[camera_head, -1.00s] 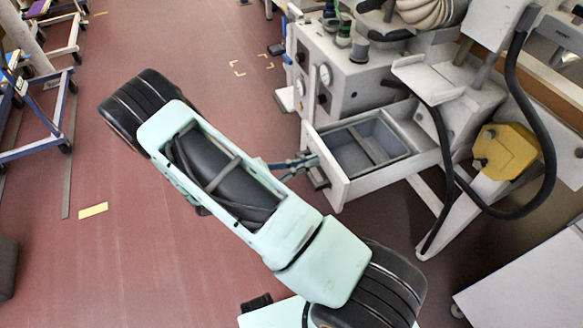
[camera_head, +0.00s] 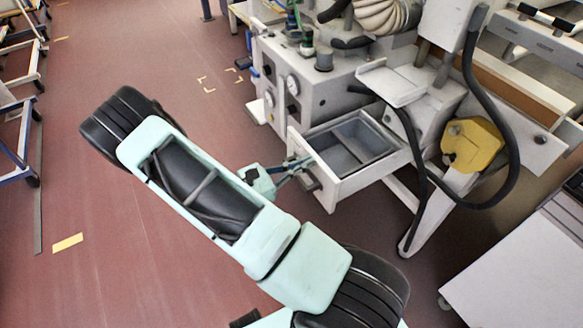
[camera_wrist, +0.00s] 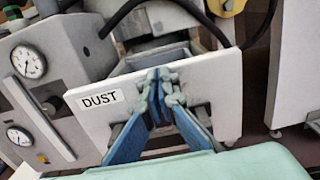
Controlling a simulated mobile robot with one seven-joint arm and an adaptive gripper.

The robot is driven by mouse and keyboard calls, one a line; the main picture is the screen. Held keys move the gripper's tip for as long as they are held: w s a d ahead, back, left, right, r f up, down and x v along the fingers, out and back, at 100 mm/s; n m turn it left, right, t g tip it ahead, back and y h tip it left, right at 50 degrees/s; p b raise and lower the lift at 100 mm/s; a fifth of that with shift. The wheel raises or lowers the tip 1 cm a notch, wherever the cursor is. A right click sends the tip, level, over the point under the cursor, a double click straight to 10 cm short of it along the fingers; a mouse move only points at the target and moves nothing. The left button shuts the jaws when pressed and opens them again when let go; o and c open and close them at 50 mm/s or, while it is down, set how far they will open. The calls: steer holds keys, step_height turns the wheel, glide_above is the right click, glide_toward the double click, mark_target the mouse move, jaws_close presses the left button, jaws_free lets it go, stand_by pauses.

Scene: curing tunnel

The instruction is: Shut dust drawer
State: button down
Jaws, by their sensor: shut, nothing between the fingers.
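The dust drawer (camera_head: 335,187) stands pulled out of the white machine, its grey inner tray showing from above. In the wrist view its white front (camera_wrist: 200,100) carries a "DUST" label at the left. A dark handle shows on the front in the head view (camera_head: 310,182). My gripper (camera_head: 300,163) is at the drawer's front, beside the handle. In the wrist view the fingertips (camera_wrist: 158,82) are together, with nothing between them, in front of the drawer's face near its upper edge. I cannot tell whether they touch it. The fingers hide part of the front and handle.
The machine (camera_head: 330,85) carries gauges and hoses. A black cable (camera_head: 515,150) loops at the right, near a yellow block (camera_head: 470,145). A white cabinet top (camera_head: 520,270) fills the lower right. The red floor (camera_head: 110,230) at the left is clear.

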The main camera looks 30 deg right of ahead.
steer(key=w+d, duration=0.1)
steer(key=d, duration=2.1)
steer(key=shift+w+p, duration=0.3)
steer(key=shift+w, duration=0.05)
